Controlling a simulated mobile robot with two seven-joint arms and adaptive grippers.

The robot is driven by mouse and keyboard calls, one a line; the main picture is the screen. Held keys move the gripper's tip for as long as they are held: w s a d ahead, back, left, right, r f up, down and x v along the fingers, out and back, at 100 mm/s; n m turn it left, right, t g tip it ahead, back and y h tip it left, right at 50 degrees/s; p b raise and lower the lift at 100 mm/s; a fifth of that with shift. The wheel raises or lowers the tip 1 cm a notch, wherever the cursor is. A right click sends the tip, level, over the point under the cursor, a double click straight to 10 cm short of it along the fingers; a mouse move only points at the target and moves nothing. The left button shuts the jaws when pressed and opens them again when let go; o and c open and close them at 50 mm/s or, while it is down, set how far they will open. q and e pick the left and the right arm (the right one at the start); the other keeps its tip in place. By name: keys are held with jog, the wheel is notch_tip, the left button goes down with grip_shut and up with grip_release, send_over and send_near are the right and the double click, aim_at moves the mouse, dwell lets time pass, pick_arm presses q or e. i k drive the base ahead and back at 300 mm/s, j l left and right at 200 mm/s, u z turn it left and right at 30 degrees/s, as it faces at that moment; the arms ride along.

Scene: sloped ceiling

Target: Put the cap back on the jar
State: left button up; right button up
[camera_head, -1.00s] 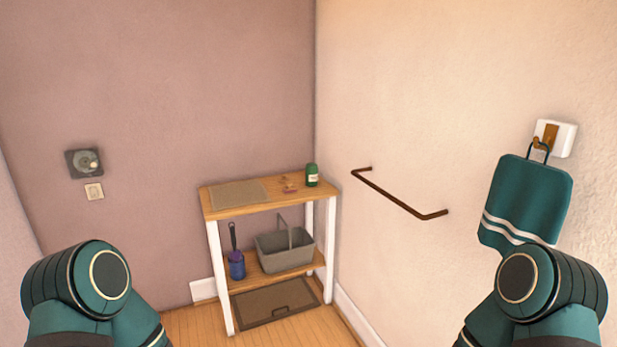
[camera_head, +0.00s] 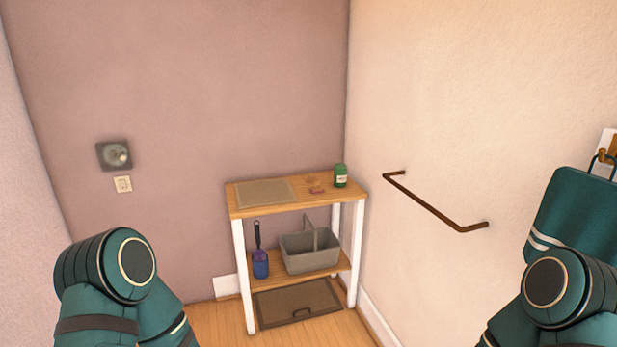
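A small green jar (camera_head: 341,176) with a pale label stands upright at the back right corner of the wooden shelf top (camera_head: 290,208). Small reddish-brown items (camera_head: 316,188) lie just left of it; they are too small to tell whether one is the cap. I cannot tell whether the jar's top is covered. Only the upper links of my two arms show, at the lower left and lower right. Both grippers are out of view, and the arms are well apart from the shelf.
A beige mat (camera_head: 264,193) covers the shelf top's left part. Below are a grey basket (camera_head: 310,254) and a blue-purple bottle-like item (camera_head: 260,264). A brown rail (camera_head: 434,207) juts from the right wall, with a teal bag (camera_head: 580,222) hanging beyond. Floor shows around the shelf.

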aim_at(341, 168)
jog(key=i+u, duration=0.15)
jog(key=i, duration=0.35)
jog(key=i+l+u, duration=0.1)
jog(key=i, duration=0.4)
jog(key=i+l+u, duration=0.15)
jog(key=i, duration=0.35)
jog(key=i+l+u, duration=0.15)
jog(key=i, duration=0.35)
jog(key=i+l+u, duration=0.1)
jog(key=i+l, duration=0.25)
jog(key=i, duration=0.15)
